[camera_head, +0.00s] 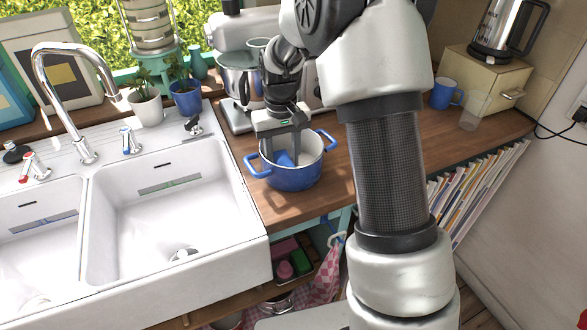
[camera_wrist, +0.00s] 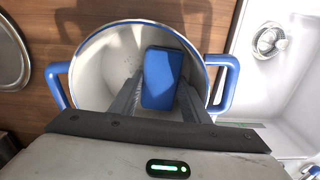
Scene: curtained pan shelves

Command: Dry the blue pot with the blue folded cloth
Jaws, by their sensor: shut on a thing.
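The blue pot (camera_head: 290,178) stands upright on the wooden counter, right of the sink, with its white inside open to view. It also shows in the wrist view (camera_wrist: 97,68), with a blue handle on each side. The blue folded cloth (camera_head: 283,159) is inside the pot; in the wrist view the cloth (camera_wrist: 163,75) lies between my fingers. My gripper (camera_head: 285,157) reaches down into the pot and is shut on the cloth. Whether the cloth touches the pot's bottom or wall is hard to tell.
A white double sink (camera_head: 165,210) with a chrome tap (camera_head: 78,100) is on the left. A stand mixer (camera_head: 235,75) and plant pots (camera_head: 187,98) stand behind. A blue mug (camera_head: 443,93) and a clear glass (camera_head: 473,112) are at the right. Counter right of the pot is partly hidden by my arm.

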